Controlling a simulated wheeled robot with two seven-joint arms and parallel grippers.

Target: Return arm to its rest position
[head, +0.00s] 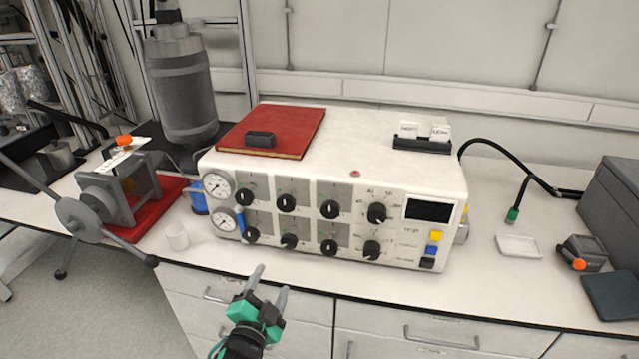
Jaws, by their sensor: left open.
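My left gripper (269,281) is in the lower middle of the head view, in front of the bench's front edge. Its two grey fingers point up and are apart, with nothing between them. Green parts show at its base. The control box (385,214), white with black knobs, gauges and a small dark display, stands on the bench behind the gripper. The gripper appears apart from it. My right gripper is not in view.
A red book (285,125) and a card holder (422,145) lie on the box. A clamp with a handwheel (77,219) and a small white cup (176,236) stand left. A white tray (518,246) lies right. Drawers (430,335) are below the bench edge.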

